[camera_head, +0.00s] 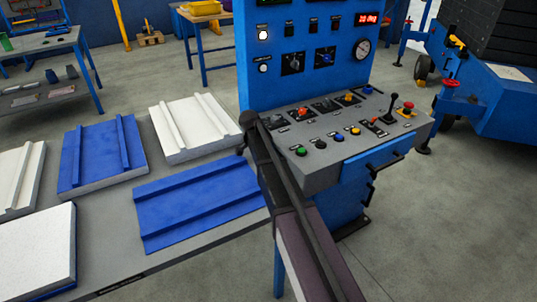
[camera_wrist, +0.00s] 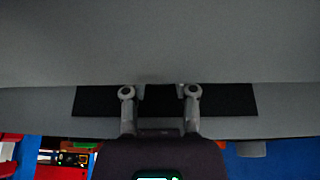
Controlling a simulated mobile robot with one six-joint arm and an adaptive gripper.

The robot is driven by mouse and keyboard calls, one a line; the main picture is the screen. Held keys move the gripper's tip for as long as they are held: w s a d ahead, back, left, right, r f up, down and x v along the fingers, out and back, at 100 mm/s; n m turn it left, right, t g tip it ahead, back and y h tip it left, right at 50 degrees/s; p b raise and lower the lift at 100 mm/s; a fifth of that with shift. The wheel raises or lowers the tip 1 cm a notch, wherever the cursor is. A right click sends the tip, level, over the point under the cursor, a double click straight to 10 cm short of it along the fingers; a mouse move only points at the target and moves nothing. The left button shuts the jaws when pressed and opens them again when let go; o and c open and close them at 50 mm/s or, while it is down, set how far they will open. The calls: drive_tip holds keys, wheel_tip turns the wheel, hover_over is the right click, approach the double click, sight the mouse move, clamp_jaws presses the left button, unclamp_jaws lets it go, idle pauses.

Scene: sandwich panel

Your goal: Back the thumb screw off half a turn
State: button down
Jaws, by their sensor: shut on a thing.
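My gripper (camera_wrist: 160,91) shows in the wrist view, its two grey fingers pointing up at a dark strip on a grey surface. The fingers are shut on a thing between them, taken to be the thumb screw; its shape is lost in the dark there. In the camera_head view my arm runs from the bottom right up to the gap between the panel table and the blue control console (camera_head: 300,62). The gripper's fingers and the thumb screw cannot be made out in that view.
Blue and white ribbed panels lie on the grey table (camera_head: 110,262) at left. The console's sloping desk (camera_head: 338,165) bears buttons, levers and knobs, close to the right of my arm. A blue machine with red handwheels (camera_head: 451,84) stands at right. Grey floor is clear below it.

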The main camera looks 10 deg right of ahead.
drive_tip(key=shift+w+f+n+g+h+b, duration=0.15)
drive_tip(key=shift+g+h+b, duration=0.1)
drive_tip(key=shift+g, duration=0.35)
drive_tip(key=shift+w+n+g+h+b, duration=0.15)
drive_tip(key=shift+g+b, duration=0.05)
drive_tip(key=shift+g, duration=0.4)
drive_tip(key=shift+s+g+h, duration=0.15)
drive_tip(key=shift+g+h, duration=0.15)
drive_tip(key=shift+g, duration=0.2)
drive_tip(key=shift+c, duration=2)
unclamp_jaws()
drive_tip(key=shift+t, duration=0.3)
